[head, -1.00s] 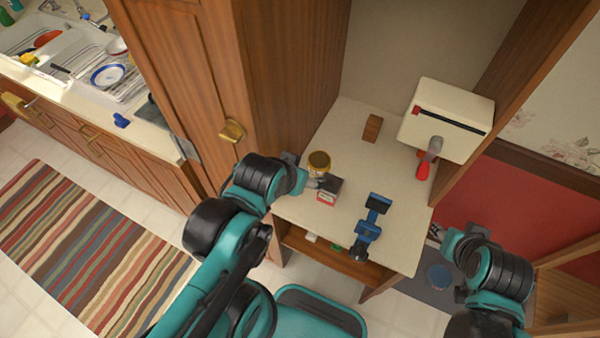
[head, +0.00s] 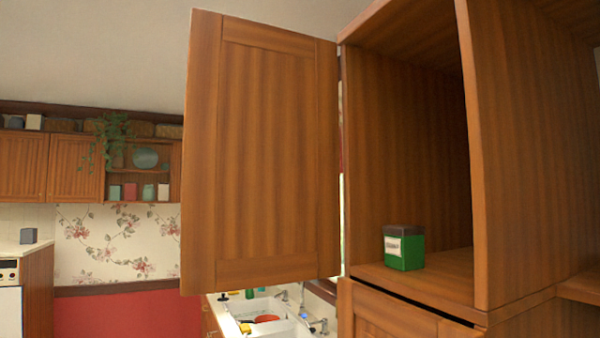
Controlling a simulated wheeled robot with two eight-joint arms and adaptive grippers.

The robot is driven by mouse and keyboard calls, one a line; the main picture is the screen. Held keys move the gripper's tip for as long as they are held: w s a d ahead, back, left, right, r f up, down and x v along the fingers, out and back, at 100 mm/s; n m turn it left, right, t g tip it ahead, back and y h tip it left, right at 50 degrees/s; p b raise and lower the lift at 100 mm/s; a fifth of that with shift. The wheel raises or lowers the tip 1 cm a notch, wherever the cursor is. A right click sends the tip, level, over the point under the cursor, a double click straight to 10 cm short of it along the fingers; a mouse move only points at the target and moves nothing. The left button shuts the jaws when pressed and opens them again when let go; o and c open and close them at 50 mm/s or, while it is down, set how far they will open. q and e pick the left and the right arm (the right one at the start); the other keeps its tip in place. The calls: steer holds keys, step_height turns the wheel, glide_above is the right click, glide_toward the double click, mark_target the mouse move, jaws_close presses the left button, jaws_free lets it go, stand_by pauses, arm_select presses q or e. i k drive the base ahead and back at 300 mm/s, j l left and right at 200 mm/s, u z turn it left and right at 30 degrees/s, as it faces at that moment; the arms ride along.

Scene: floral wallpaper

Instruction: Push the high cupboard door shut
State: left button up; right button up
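The high cupboard door (head: 265,155) stands wide open in the head view, swung out to the left of the cupboard. It is a tall brown wooden panel, hinged along its right edge. The high cupboard (head: 408,150) is open at the front, with its inside showing. A green box with a white label and dark top (head: 404,248) stands on the cupboard floor near the front. Neither of my grippers is in the head view now, so I cannot see where they are relative to the door.
A closed lower cupboard front (head: 395,318) is below the open one. A sink (head: 268,312) with dishes and taps lies beneath and behind the door. Wall cupboards (head: 75,165) hang far left. The space left of the door looks clear.

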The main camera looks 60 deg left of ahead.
mark_target(261, 199)
steer(key=k+j+z, duration=0.1)
steer(key=k+j, duration=0.4)
steer(key=j, duration=0.15)
steer(key=k+j+z, duration=0.15)
steer(key=k+j, duration=0.3)
steer(key=j, duration=0.2)
steer(key=j+z, duration=0.15)
steer(key=j, duration=0.9)
steer(key=j+z, duration=0.15)
steer(key=j, duration=0.9)
steer(key=k, duration=0.05)
